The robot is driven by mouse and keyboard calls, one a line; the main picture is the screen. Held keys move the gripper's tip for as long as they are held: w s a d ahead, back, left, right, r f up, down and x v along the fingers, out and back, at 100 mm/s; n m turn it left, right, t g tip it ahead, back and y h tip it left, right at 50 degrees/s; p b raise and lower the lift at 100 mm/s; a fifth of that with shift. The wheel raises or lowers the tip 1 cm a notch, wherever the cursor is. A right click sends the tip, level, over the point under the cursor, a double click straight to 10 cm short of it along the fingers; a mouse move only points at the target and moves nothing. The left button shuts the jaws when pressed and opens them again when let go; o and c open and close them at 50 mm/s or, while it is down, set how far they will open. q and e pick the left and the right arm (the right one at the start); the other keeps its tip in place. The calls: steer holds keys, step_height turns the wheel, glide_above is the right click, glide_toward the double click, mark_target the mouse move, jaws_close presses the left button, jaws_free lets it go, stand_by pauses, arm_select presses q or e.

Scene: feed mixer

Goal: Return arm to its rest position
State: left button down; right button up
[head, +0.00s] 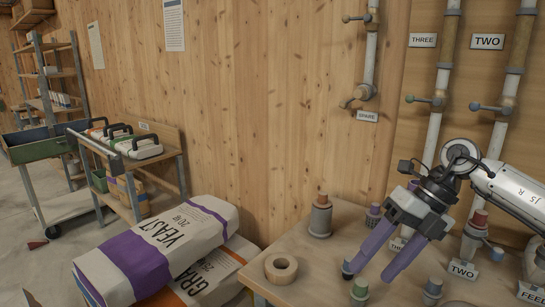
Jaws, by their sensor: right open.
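My right arm (515,190) comes in from the right edge, over the wooden table (325,255). My right gripper (370,273) points down and to the left, with its two purple fingers spread apart and nothing visible between them. A small dark capped pot (347,270) shows right by the left fingertip; I cannot tell if they touch. A green-topped pot (360,291) stands just in front of the fingertips. My left gripper is not in view.
A tape roll (281,268) and a grey canister (321,217) stand on the table. Pipes with valves (437,100) line the wall behind my arm. A yeast sack (160,250) lies at left on a grain sack (205,280). A green cart (38,143) stands farther back.

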steer(key=s+a+f+m+t+y, duration=0.15)
steer(key=a+y, duration=0.25)
steer(key=a, duration=0.4)
steer(key=s+a+m+t+y, duration=0.1)
steer(key=s+a+m+y, duration=0.15)
steer(key=a+y, duration=0.35)
steer(key=s+a+f+m+t+y, duration=0.1)
steer(key=a+m+t+y, duration=0.15)
steer(key=a, duration=0.65)
steer(key=d+f+m+t+h, duration=0.5)
steer(key=f+m, duration=0.3)
steer(key=m, duration=0.3)
steer(key=d+f+m+t+h, duration=0.55)
steer(key=f+m, duration=0.25)
steer(key=m, duration=0.2)
steer(key=s+d+f+m+g+h, duration=0.2)
steer(key=s+d+f+m+g, duration=0.1)
steer(key=s+f, duration=0.6)
steer(key=s+d+f+m+g+h, duration=0.3)
steer(key=s+d+f+m, duration=0.2)
steer(key=s+f, duration=0.4)
steer(key=shift+s+f+g+h, duration=0.3)
steer(key=shift+s+g, duration=0.05)
steer(key=shift+s, duration=0.5)
